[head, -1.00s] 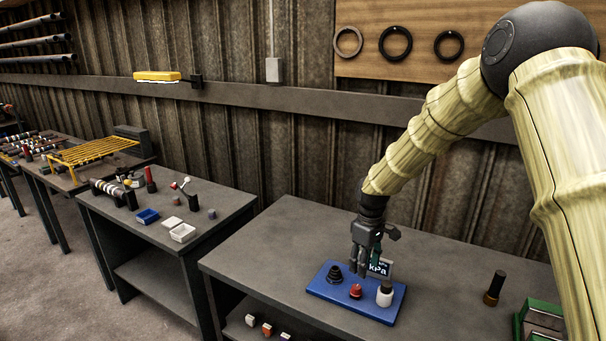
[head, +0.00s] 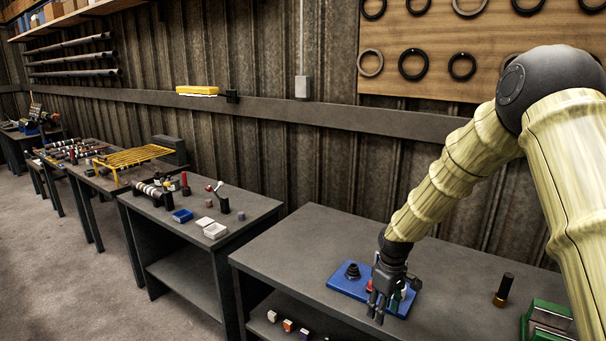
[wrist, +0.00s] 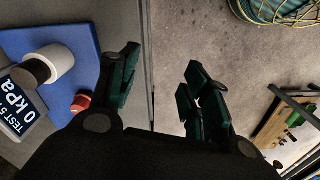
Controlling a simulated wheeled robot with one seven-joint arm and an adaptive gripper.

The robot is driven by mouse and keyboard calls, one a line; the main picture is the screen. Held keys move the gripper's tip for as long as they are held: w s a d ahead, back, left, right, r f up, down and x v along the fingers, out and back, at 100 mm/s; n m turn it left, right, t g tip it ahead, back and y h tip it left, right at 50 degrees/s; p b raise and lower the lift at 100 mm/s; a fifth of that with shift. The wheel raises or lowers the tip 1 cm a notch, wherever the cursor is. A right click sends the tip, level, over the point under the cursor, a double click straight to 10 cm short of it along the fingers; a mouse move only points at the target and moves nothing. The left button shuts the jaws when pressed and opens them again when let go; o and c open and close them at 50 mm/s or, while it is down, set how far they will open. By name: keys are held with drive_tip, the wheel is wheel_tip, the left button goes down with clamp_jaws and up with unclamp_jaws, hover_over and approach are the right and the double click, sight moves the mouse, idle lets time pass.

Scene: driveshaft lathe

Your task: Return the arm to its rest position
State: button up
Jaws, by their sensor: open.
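My gripper (head: 382,304) is at the front part of the right-hand table (head: 310,238) in the head view, in front of a blue board (head: 348,284). In the wrist view my gripper (wrist: 160,95) has its two green-padded fingers apart with nothing between them. Below the gap lie the table's front edge and the concrete floor. The blue board (wrist: 80,45) shows at the left of the wrist view, carrying a white cylinder (wrist: 58,62), a red knob (wrist: 81,102) and a display (wrist: 18,105) reading 0 kPa. In the head view my gripper hides part of the board.
A dark cylinder with a brass base (head: 503,290) and a green case (head: 546,322) stand right of the board. A second table (head: 255,208) with small parts stands to the left. A coiled hose (wrist: 275,10) lies on the floor.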

drive_tip(key=s+a+f+m+b, duration=0.15)
drive_tip(key=s+f+m, duration=0.25)
drive_tip(key=s+f, duration=1.8)
drive_tip(key=s+d+f+m, duration=0.1)
drive_tip(key=s+f+m, duration=0.1)
drive_tip(key=s, duration=1)
drive_tip(key=s+d+f+m, duration=0.1)
drive_tip(key=s+f, duration=0.3)
drive_tip(key=s, duration=0.8)
drive_tip(key=shift+s+f+m+b, duration=0.25)
drive_tip(key=shift+m+b, duration=0.1)
drive_tip(key=shift+m, duration=0.25)
